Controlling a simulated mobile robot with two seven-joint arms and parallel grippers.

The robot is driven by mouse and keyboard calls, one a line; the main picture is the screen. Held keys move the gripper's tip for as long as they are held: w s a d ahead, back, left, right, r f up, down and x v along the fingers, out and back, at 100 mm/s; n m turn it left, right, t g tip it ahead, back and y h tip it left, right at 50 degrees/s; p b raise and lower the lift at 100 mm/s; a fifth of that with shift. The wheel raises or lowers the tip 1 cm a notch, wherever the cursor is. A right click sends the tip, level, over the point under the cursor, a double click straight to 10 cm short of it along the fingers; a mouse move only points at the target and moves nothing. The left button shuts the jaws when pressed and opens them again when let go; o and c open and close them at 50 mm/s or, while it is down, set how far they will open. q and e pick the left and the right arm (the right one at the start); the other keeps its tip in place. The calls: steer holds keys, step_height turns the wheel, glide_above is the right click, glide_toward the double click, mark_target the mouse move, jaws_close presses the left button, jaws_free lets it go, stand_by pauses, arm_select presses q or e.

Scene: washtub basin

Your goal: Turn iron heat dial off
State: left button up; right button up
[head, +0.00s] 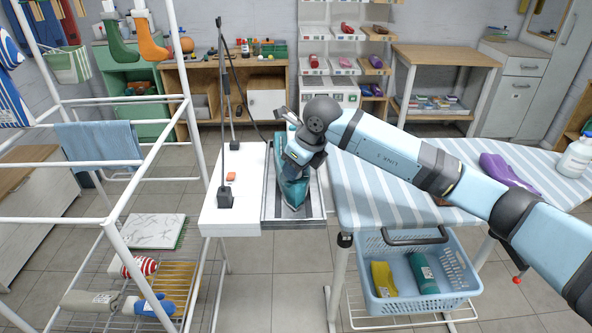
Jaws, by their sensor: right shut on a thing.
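A teal iron (294,192) stands on a metal rest (268,207) at the left end of the ironing board, its tip towards me. My right gripper (297,168) reaches in from the right and is down on the iron's upper part. It is shut on a part of the iron, but its fingertips are largely hidden behind my wrist. The heat dial is hidden under the gripper, so its setting cannot be seen. My left gripper is not in view.
The striped ironing board (375,190) carries a purple item (505,172) and a white bottle (576,157). A white panel (242,180) with an orange switch (230,177) and upright cord stands beside the iron. A white drying rack (113,225) is left; a blue basket (373,303) sits below.

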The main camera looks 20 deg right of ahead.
steer(key=shift+n+g+y+b, duration=0.3)
steer(key=shift+n+g+b, duration=0.1)
steer(key=shift+n, duration=1.2)
steer(key=shift+w, duration=0.1)
steer(key=o, duration=0.9)
steer(key=shift+c, duration=0.2)
steer(key=shift+o, duration=0.2)
